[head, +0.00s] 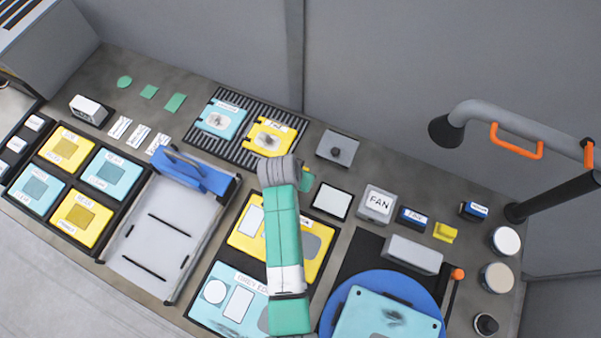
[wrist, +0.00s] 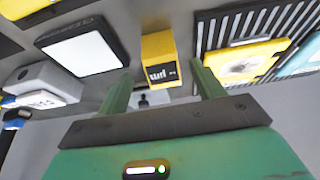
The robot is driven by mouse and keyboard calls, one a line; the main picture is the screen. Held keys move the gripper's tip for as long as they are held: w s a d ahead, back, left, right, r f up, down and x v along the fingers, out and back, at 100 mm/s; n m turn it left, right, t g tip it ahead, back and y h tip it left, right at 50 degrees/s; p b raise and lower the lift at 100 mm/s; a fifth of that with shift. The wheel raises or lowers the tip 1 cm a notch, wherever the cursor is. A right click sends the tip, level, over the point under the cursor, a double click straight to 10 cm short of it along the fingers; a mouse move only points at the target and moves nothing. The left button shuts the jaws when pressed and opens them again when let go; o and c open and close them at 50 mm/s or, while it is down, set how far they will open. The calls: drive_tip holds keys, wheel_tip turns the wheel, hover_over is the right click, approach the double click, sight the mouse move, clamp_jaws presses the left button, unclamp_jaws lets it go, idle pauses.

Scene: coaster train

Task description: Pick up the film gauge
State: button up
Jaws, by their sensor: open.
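The film gauge (wrist: 158,58) is a small yellow block with a black label in the wrist view. It appears ahead of my gripper (wrist: 160,78), framed between the two green fingers. The fingers are apart and hold nothing. I cannot tell how far the fingertips are from the block.
A white-topped pad (head: 331,201) and a FAN box (head: 377,202) are right of my gripper. A striped rack (head: 262,105) with two plates is at upper left. A grey square plate with a dark knob (head: 336,150) is behind. A yellow panel (head: 248,243) lies beneath my arm.

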drive_tip(key=x, duration=0.5)
drive_tip(key=shift+w+f+b, duration=0.1)
drive_tip(key=shift+w+b, duration=0.05)
drive_tip(key=shift+b, duration=0.2)
drive_tip(key=c, duration=1.2)
drive_tip(key=shift+r, duration=0.4)
drive_tip(key=v, duration=0.3)
drive_tip(key=shift+w+d+r, duration=0.1)
drive_tip(key=shift+w+d, duration=0.05)
drive_tip(key=shift+w, duration=0.1)
drive_tip(key=s+a, duration=0.1)
drive_tip(key=s, duration=0.4)
drive_tip(key=s+a+r+p, duration=0.1)
drive_tip(key=s, duration=0.4)
drive_tip(key=s+a, duration=0.2)
drive_tip(key=s, duration=0.3)
drive_tip(key=shift+r, duration=0.2)
drive_tip(key=shift+w, duration=0.1)
